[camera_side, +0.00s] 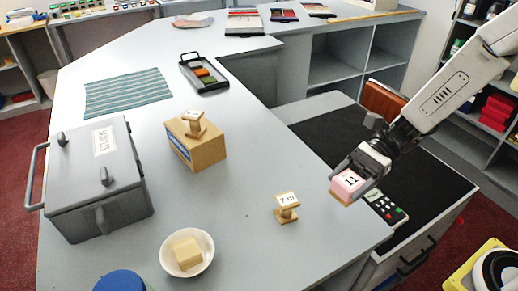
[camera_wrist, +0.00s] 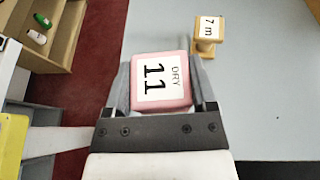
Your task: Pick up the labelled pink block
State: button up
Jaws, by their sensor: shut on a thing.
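The pink block (camera_side: 346,185) has a white label reading "11", and in the wrist view the label on the pink block (camera_wrist: 161,82) reads "DRY 11". My gripper (camera_side: 357,178) is shut on it, with one finger on each side. The gripper (camera_wrist: 162,90) also shows in the wrist view with the block between its fingers. In the side view the block is at the right part of the grey counter (camera_side: 240,240), near its edge. I cannot tell whether its underside touches the counter.
A wooden stamp-like piece labelled "7 m" (camera_side: 287,207) stands left of the block. A white bowl with a pale block (camera_side: 187,252), a cardboard box (camera_side: 194,147) and a grey lidded case (camera_side: 98,180) stand further left. Counter between is clear.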

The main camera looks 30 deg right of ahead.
jog(key=shift+r, duration=1.25)
